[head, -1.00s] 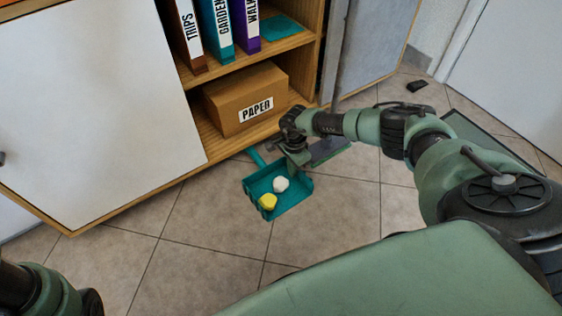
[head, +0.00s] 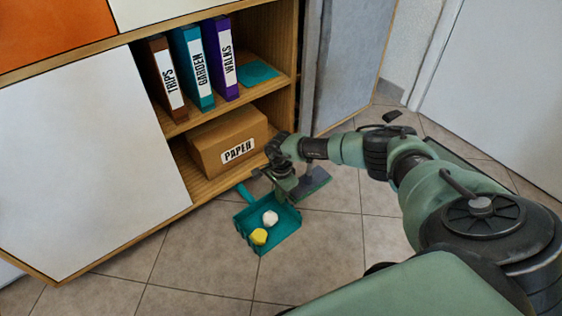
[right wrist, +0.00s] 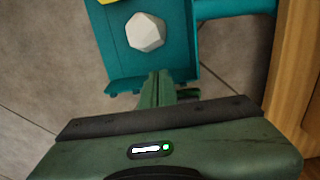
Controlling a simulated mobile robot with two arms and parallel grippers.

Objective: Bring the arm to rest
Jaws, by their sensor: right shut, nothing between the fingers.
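My right arm (head: 345,150) reaches in from the right in the head view. Its gripper (head: 282,198) is low over the back right rim of a teal dustpan (head: 281,230) on the floor. In the right wrist view the gripper (right wrist: 157,80) shows its fingers together, with nothing between them, pointing at the dustpan (right wrist: 117,62). A white faceted piece (head: 270,218) and a yellow piece (head: 258,237) lie in the dustpan. The white piece (right wrist: 146,32) also shows in the right wrist view, beyond the fingertips. My left gripper is out of view.
An open wooden cabinet (head: 190,187) holds a PAPER box (head: 225,130) on its lower shelf and upright binders (head: 190,68) with a teal sheet (head: 257,73) above. A brush (head: 313,182) is partly hidden behind my gripper. Tiled floor (head: 200,260) in front is clear.

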